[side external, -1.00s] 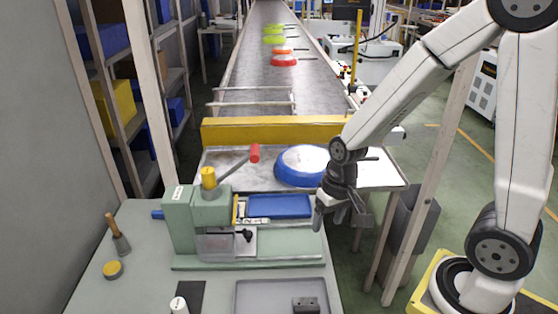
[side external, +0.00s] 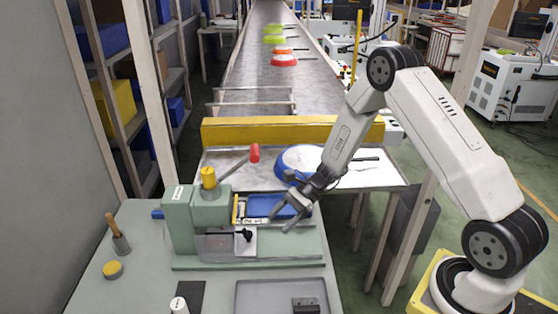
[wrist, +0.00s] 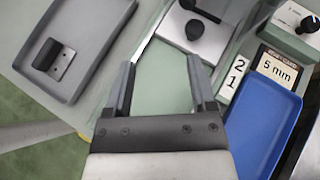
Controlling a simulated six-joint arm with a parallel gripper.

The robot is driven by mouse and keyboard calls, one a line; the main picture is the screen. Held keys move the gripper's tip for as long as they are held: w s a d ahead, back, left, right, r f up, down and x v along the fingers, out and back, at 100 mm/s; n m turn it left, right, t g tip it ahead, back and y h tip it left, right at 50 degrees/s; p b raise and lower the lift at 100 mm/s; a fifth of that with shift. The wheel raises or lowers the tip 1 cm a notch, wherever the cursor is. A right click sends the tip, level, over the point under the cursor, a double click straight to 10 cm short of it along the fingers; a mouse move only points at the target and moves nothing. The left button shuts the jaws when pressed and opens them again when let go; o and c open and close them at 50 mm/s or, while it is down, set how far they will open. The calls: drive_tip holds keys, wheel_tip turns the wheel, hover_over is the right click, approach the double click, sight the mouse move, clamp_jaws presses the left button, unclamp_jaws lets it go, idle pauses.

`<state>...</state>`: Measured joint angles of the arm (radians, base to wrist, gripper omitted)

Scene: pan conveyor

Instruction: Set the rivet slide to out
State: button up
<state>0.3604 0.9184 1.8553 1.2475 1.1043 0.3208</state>
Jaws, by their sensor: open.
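The green press (side external: 195,225) stands on the bench with a red-tipped lever (side external: 254,153). A silver plate with a black knob (side external: 245,236), which looks like the rivet slide, sits low at the press's front. In the wrist view the black knob (wrist: 194,30) and its silver plate (wrist: 174,27) lie just beyond my fingertips. Whether it is in or out cannot be read. My gripper (side external: 281,221) is open and empty, tilted down over the press base, right of the knob. It also shows in the wrist view (wrist: 161,68), with bare green base between the fingers.
A blue tray (wrist: 262,112) lies beside a "5 mm" card (wrist: 278,67) and a "2 1" label (wrist: 236,73). A grey tray (wrist: 88,18) holds a dark block. A blue pan (side external: 292,176) rests at the conveyor end behind my gripper. A yellow bar (side external: 240,132) crosses the conveyor.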

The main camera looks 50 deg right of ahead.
sight(251, 232)
drive_tip(key=w+d+m+t, duration=0.1)
drive_tip(key=w+d+f+m+t+y, duration=0.1)
drive_tip(key=w, duration=0.1)
drive_tip(key=shift+f+m+t, duration=0.2)
drive_tip(key=shift+m+t, duration=0.1)
drive_tip(key=shift+m, duration=0.1)
drive_tip(key=shift+a, duration=0.15)
drive_tip(key=shift+x, duration=3.8)
drive_tip(key=shift+s, duration=0.1)
clamp_jaws()
